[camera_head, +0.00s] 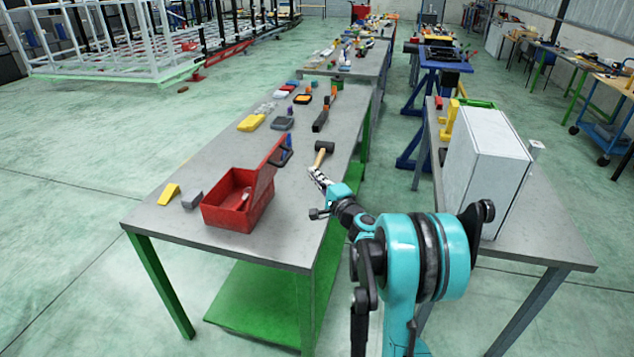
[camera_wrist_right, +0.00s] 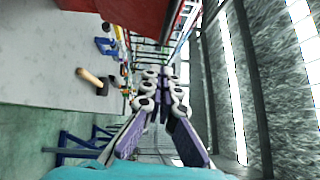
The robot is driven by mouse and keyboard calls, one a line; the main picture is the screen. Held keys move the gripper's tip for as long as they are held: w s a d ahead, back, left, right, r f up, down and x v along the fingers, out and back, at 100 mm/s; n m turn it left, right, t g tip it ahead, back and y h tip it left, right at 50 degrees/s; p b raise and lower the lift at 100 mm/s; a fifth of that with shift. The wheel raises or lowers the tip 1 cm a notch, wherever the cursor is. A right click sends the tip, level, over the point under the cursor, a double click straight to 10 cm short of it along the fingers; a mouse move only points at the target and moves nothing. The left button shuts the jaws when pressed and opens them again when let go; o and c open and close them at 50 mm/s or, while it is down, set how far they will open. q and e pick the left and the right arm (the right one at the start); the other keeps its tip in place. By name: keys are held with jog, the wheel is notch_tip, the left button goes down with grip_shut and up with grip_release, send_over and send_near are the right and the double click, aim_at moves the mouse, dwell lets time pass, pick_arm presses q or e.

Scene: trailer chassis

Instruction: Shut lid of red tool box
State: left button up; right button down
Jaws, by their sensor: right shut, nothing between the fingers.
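The red tool box (camera_head: 222,212) stands on the near end of the grey table (camera_head: 180,228) in the head view. Its lid (camera_head: 267,168) is open and stands up on the box's right side. In the right wrist view a large red surface (camera_wrist_right: 125,10) shows at the top, probably part of the tool box. My right gripper (camera_head: 316,174) is to the right of the lid, apart from it in the head view. In the right wrist view its fingers (camera_wrist_right: 166,72) are together with nothing between them. My left gripper is not in view.
A mallet (camera_head: 321,152) lies behind my right gripper. A yellow piece (camera_head: 169,194) and a grey piece (camera_head: 192,197) lie left of the box. Several tools lie farther back. A white cabinet (camera_head: 485,165) stands on the right-hand table.

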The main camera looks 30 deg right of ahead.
jog(key=w+a+b, duration=0.1)
jog(key=w+a, duration=0.1)
jog(key=w, duration=0.5)
jog(key=shift+w+r+b, duration=0.2)
jog(key=shift+r+b, duration=0.15)
jog(key=shift+b, duration=0.05)
jog(key=shift+a+r, duration=0.1)
